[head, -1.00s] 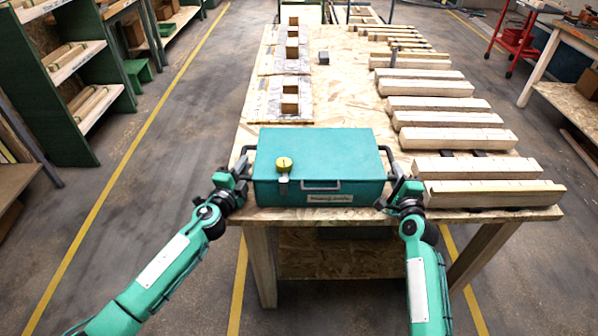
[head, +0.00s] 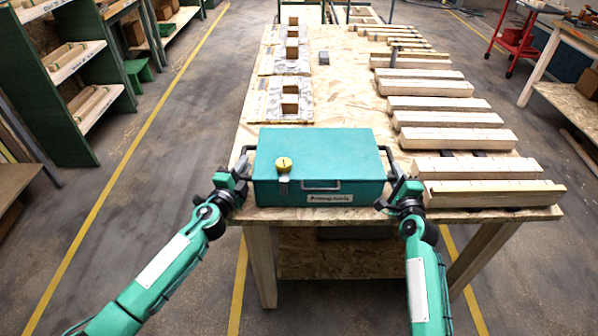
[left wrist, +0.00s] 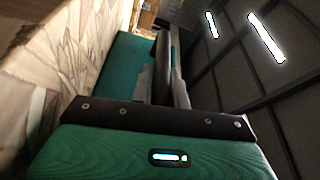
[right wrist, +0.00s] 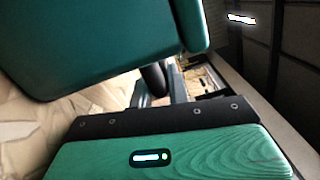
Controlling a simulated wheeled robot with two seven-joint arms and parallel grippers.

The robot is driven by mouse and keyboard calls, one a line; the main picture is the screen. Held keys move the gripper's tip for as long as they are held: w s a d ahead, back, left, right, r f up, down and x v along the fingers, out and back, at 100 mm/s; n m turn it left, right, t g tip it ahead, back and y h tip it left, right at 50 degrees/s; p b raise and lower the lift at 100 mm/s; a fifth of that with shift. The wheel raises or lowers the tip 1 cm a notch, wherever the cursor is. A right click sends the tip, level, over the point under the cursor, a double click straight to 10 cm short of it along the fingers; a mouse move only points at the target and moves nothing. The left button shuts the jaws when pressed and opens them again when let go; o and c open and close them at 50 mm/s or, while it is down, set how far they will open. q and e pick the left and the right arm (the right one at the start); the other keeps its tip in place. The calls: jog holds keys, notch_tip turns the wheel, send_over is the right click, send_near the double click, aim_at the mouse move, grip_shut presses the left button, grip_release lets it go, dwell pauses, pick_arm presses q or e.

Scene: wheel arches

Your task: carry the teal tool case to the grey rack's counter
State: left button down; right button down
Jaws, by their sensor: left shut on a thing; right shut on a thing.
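The teal tool case (head: 330,155) lies at the near end of the wooden table (head: 345,100), with a yellow round piece on its front and a small front handle. My left gripper (head: 243,168) is shut on the black side handle at the case's left end. In the left wrist view the fingers (left wrist: 163,75) close around that dark handle. My right gripper (head: 392,178) is shut on the handle at the right end; its fingers (right wrist: 162,88) show beside the dark handle in the right wrist view. I cannot tell whether the case touches the tabletop. No grey rack is clearly identifiable.
Several pale timber beams (head: 455,138) lie along the table's right side, close to the case. Wooden blocks (head: 291,100) on sheets stand at the left. Green shelves (head: 75,80) are at far left. A red cart (head: 515,38) stands back right. Floor left of the table is clear.

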pick_arm(q)
jog(key=shift+f, duration=0.1)
jog(key=shift+r, duration=0.2)
pick_arm(e)
jog(key=shift+r, duration=0.15)
pick_arm(q)
jog(key=shift+r, duration=0.1)
pick_arm(e)
jog(key=shift+r, duration=0.1)
